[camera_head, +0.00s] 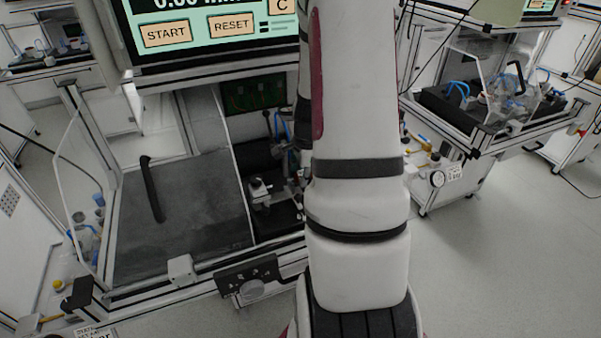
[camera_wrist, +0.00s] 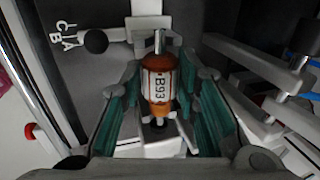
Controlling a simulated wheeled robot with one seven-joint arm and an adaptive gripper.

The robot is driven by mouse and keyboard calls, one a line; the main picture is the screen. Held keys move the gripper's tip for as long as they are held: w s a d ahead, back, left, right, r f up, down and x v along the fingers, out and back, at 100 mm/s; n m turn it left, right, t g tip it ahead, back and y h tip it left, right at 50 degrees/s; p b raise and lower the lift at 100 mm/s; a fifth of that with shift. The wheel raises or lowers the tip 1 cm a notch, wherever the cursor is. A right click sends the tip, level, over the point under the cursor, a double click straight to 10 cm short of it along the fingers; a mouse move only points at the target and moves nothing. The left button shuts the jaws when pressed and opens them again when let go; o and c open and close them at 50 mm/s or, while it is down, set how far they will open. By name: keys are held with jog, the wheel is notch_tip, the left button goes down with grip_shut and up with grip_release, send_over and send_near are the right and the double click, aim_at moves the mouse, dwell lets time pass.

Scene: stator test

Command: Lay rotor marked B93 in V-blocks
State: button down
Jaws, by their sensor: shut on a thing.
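The rotor marked B93 (camera_wrist: 160,86) shows in the middle of the wrist view, with orange-brown ends, a pale labelled middle and a metal shaft. My gripper (camera_wrist: 162,100) has its teal-padded fingers on both sides of it and is shut on it. The shaft's upper end points to the top of the picture; its lower end is partly hidden near the gripper. Pale metal blocks (camera_wrist: 147,24) show beyond the rotor; I cannot tell whether they are the V-blocks or whether the shaft touches them. In the head view my arm hides the gripper and rotor.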

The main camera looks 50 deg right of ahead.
jog(key=shift+f, duration=0.2)
dwell(0.5)
jog(key=c, duration=1.2)
grip_release()
jog(key=shift+o, duration=0.2)
jog(key=v, duration=1.2)
